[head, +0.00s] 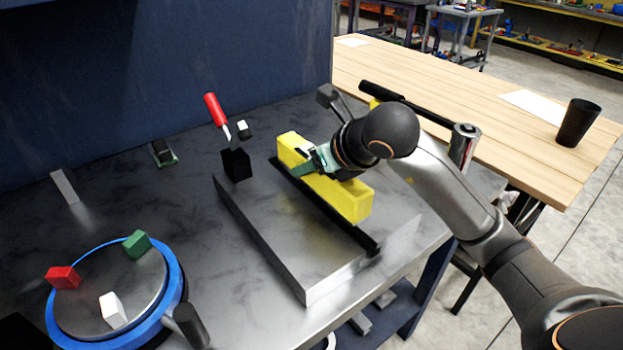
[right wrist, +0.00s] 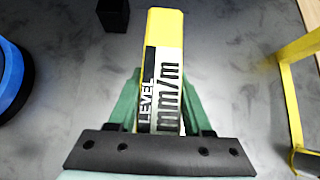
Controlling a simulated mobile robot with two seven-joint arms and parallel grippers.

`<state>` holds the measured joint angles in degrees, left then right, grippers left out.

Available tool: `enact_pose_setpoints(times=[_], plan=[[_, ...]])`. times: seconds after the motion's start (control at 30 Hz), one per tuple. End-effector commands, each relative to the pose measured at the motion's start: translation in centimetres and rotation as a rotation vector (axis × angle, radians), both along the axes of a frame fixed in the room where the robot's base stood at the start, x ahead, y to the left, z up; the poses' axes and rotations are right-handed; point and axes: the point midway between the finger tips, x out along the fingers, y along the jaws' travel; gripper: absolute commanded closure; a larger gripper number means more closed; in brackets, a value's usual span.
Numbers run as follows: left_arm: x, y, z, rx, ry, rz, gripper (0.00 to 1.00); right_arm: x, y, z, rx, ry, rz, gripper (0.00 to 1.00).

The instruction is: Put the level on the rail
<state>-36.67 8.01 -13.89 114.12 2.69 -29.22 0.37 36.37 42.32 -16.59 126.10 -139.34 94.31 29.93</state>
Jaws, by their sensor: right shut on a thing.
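The yellow level (head: 345,198) is a long bar. In the right wrist view the level (right wrist: 165,35), marked "LEVEL" and "mm/m", sits between the green fingers of the gripper (right wrist: 166,100). The dark rail (head: 362,238) runs along the metal plate (head: 250,215), and the level lies roughly along it, over it in the head view. I cannot tell whether the level touches the rail, as the level hides much of it. My left gripper is not in view.
A red-handled tool (head: 216,110) stands in a black holder (head: 236,164) at the plate's far corner. A blue-rimmed turntable (head: 172,295) bears red, green and white blocks at the left. A wooden table (head: 480,105) with a black cup (head: 575,122) stands at the right.

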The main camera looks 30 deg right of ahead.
Motion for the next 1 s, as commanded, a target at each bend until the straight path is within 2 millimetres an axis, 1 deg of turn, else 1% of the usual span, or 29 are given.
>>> enact_pose_setpoints(times=[0.03, 0.1, 0.2, 0.3, 0.53, 0.67, 0.7, 0.93, 0.97, 1.0], plan=[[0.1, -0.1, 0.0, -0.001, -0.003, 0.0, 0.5, 0.4, 0.1, -0.8, 0.002, 0.001, 0.001, 1.0], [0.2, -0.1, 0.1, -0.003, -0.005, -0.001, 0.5, 0.2, 0.1, -1.8, 0.002, 0.003, 0.001, 1.0], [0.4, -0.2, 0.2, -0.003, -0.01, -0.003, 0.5, 0.2, 0.1, -2.9, 0.001, 0.001, 0.0, 1.0], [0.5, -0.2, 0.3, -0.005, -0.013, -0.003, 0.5, 0.2, 0.1, -3.3, 0.001, -0.001, 0.001, 1.0], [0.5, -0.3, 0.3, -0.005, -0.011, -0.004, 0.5, 0.2, 0.1, -3.2, 0.001, -0.003, 0.001, 1.0], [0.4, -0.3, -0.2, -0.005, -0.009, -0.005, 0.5, 0.2, 0.0, -3.7, 0.001, -0.003, 0.001, 1.0], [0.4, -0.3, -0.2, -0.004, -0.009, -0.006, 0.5, 0.2, 0.1, -3.8, 0.0, 0.002, 0.001, 0.49], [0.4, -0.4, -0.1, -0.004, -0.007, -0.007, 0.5, 0.2, 0.1, -3.7, 0.0, 0.003, 0.001, 0.23], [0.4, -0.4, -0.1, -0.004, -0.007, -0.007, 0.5, 0.2, 0.1, -3.7, 0.0, 0.003, 0.001, 0.2], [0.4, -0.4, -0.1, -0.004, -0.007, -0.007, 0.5, 0.2, 0.1, -3.7, 0.0, 0.003, 0.001, 0.2]])
